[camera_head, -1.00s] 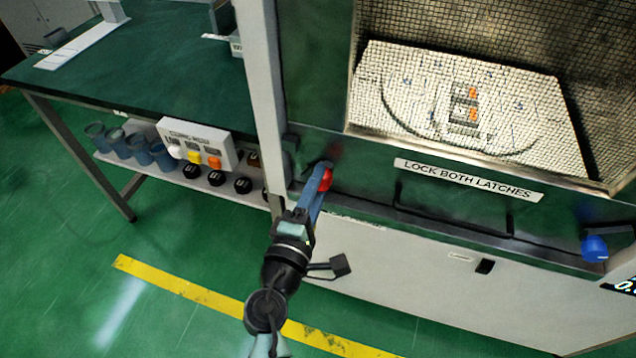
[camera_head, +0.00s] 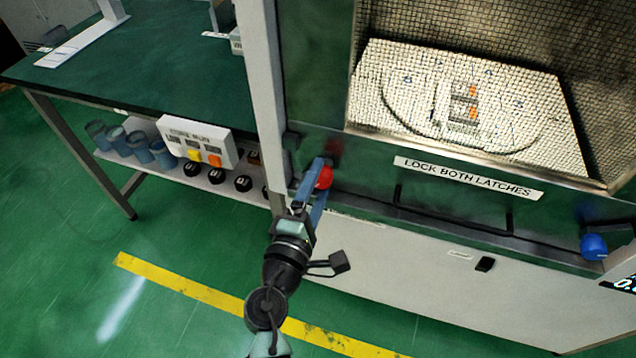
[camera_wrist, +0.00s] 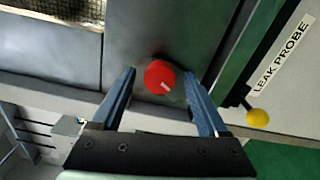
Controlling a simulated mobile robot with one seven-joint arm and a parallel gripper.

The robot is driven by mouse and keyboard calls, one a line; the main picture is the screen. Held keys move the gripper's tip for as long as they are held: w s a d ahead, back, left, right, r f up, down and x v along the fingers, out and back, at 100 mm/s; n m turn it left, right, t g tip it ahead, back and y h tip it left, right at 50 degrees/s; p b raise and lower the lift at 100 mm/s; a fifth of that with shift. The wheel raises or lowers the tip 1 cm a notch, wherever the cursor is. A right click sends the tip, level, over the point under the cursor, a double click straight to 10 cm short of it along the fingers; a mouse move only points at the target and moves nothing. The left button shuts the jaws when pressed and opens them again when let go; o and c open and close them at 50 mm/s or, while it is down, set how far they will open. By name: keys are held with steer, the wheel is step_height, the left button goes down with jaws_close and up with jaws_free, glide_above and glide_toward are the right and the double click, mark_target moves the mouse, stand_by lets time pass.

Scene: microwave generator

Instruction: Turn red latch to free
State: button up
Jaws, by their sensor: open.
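The red latch (camera_head: 324,178) is a round red knob at the lower left of the machine's front. In the wrist view the red latch (camera_wrist: 159,75) shows a short pale mark on its face, lower right of centre. My gripper (camera_head: 318,172) is at the latch, with its blue fingers spread. In the wrist view my gripper (camera_wrist: 158,85) has one finger on each side of the knob, with gaps visible. The blue latch (camera_head: 594,247) is at the lower right of the machine front.
A "LOCK BOTH LATCHES" label (camera_head: 468,178) and a dark handle bar (camera_head: 455,215) lie right of the red latch. A pale post (camera_head: 262,90) stands close on the left. A yellow knob (camera_wrist: 257,117) by the "LEAK PROBE" label (camera_wrist: 281,51) is at the wrist view's right.

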steer(key=b+v, duration=0.1)
steer(key=v, duration=1.2)
steer(key=shift+r, duration=0.1)
steer(key=w+d+r+m+t, duration=0.1)
steer(key=w+d+r+m, duration=0.2)
steer(key=r, duration=0.6)
steer(key=w+r+m+t, duration=0.1)
steer(key=w+r+m, duration=0.3)
steer(key=r, duration=0.5)
steer(key=w+d+r+m+t, duration=0.1)
steer(key=d+r+m+t, duration=0.1)
steer(key=r+m, duration=0.55)
steer(key=s+r+m+t+y, duration=0.1)
steer(key=s+r+t+y, duration=0.3)
steer(key=r, duration=0.9)
steer(key=s+r+m+t+y, duration=0.1)
steer(key=s+r+t+y, duration=0.15)
steer(key=s+r, duration=0.7)
steer(key=w+r+p, duration=0.2)
steer(key=r+p, duration=0.6)
steer(key=r, duration=0.1)
steer(key=w+r+p, duration=0.2)
steer(key=r+p, duration=0.6)
steer(key=r, duration=0.1)
steer(key=shift+a+r+h+p, duration=0.3)
steer(key=shift+a+h+p, duration=0.05)
steer(key=shift+h, duration=0.1)
